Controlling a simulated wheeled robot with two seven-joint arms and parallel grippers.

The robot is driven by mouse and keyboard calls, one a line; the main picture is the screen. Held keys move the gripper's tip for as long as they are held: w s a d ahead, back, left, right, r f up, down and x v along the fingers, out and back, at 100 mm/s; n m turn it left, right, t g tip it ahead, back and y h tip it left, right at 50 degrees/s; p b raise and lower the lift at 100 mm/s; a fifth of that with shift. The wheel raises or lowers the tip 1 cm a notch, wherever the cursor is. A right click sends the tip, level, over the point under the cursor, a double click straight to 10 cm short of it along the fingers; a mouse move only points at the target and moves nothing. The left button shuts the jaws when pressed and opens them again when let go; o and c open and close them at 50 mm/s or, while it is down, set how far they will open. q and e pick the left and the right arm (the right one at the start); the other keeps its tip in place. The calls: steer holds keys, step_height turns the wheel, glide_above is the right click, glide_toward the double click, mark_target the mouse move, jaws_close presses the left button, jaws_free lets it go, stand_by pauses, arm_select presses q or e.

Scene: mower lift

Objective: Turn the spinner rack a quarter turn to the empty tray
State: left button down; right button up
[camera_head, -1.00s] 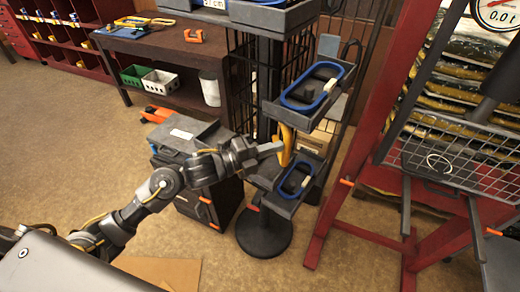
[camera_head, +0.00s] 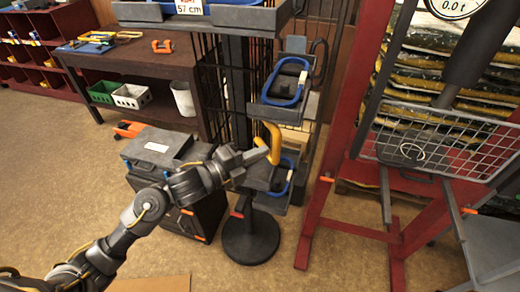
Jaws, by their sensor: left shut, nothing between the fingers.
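The spinner rack stands at the centre on a round dark base (camera_head: 250,237), with a black wire grid (camera_head: 213,85) around its post. Grey trays with blue-rimmed items stick out on its right side, one higher (camera_head: 287,82) and one lower (camera_head: 281,178). A wide top tray (camera_head: 215,13) carries a "57 cm" label. A yellow curved handle (camera_head: 274,142) sits beside the lower tray. My left gripper (camera_head: 262,153) is shut, its tip at or very near the yellow handle; whether they touch is unclear. My right gripper is not in view.
A dark cabinet (camera_head: 165,148) stands left of the rack base. A wooden bench (camera_head: 150,57) with tools is behind it. A red frame (camera_head: 330,130) with a wire basket (camera_head: 440,140) stands close on the right. Carpet is clear at front centre.

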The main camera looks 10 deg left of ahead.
arm_select(q)
steer(key=b+v, duration=0.4)
steer(key=v, duration=0.7)
steer(key=shift+s, duration=0.45)
